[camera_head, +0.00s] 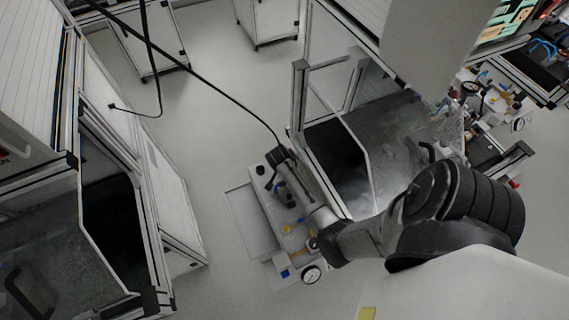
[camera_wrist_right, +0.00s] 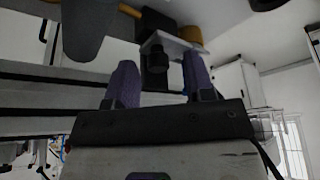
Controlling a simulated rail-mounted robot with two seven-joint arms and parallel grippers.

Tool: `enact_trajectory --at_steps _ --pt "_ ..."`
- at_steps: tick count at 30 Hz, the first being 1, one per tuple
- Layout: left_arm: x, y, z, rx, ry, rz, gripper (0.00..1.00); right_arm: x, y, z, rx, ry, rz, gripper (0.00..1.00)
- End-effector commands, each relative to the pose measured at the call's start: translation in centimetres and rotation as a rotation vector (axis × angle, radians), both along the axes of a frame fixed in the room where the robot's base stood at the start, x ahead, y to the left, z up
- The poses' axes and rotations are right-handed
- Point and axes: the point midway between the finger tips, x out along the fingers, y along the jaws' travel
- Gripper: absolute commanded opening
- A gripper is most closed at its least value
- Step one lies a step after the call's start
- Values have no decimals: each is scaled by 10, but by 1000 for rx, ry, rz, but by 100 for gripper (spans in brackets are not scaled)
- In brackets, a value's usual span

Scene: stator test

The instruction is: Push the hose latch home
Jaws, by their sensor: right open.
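My right gripper (camera_wrist_right: 159,72) is open in the right wrist view, its two purple fingers apart. A small black cylindrical part (camera_wrist_right: 156,58) hangs under a pale plate (camera_wrist_right: 172,41) and shows between the fingertips; I cannot tell whether they touch it. I cannot tell for sure whether this is the hose latch. In the head view my right arm reaches in from the right over a fittings panel (camera_head: 278,243) beside the bench, and its end hides part of the panel. My left gripper is not in view.
A round gauge (camera_head: 312,274) and a blue fitting (camera_head: 284,273) sit at the panel's near end. A glass-walled test cabinet (camera_head: 345,150) stands right of the panel, and another cabinet (camera_head: 105,235) stands at left. Open floor (camera_head: 220,120) lies between them.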

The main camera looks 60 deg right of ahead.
Motion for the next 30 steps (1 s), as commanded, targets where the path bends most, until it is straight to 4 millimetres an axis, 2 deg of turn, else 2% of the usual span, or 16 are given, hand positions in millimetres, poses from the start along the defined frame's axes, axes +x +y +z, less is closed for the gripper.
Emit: enact_trajectory --at_steps 5,18,24,30 --pt "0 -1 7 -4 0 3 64 0 9 21 0 -3 1 49" --pt "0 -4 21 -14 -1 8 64 -3 40 97 1 -3 -1 49" --pt "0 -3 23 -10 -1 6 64 -4 49 117 0 -1 0 49" --pt "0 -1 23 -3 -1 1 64 -5 52 125 0 0 0 49"
